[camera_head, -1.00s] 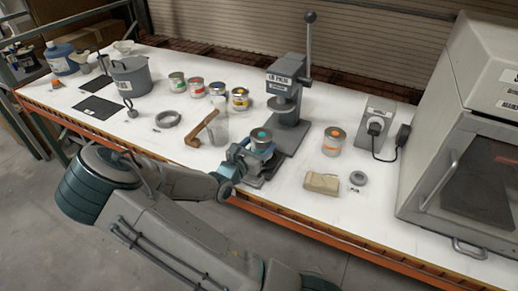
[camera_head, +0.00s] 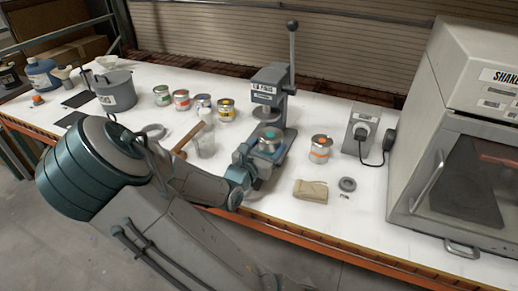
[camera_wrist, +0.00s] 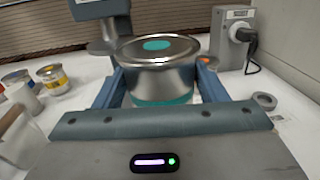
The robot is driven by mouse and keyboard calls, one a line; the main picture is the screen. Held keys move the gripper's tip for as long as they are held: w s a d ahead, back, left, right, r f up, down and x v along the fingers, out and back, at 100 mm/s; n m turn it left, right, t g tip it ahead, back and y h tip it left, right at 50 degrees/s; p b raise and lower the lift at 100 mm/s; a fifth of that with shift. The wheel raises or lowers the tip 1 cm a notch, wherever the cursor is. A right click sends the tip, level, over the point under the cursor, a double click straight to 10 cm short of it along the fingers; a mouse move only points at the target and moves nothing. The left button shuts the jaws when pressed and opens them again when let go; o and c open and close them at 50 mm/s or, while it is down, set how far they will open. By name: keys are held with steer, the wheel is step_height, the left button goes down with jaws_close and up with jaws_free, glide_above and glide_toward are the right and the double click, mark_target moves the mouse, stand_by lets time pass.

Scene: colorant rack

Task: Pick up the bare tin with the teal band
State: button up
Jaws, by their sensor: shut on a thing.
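The bare tin with the teal band (camera_wrist: 158,68) is a shiny metal can with a teal dot on its lid and a teal band low on its side. In the head view the tin (camera_head: 269,137) is in front of the lever press. My gripper (camera_head: 255,155) is shut on it, with a blue finger on each side in the wrist view (camera_wrist: 160,85). The tin is upright between the fingers. Its underside is hidden, so I cannot tell its height over the press base.
The lever press (camera_head: 270,95) stands right behind the tin. A tin with an orange band (camera_head: 320,149) and a tan block (camera_head: 310,191) are to the right. A large grey machine (camera_head: 440,140) fills the right end.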

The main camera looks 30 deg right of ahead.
steer(key=s+d+r, duration=0.2)
steer(key=s, duration=0.1)
steer(key=shift+r, duration=0.3)
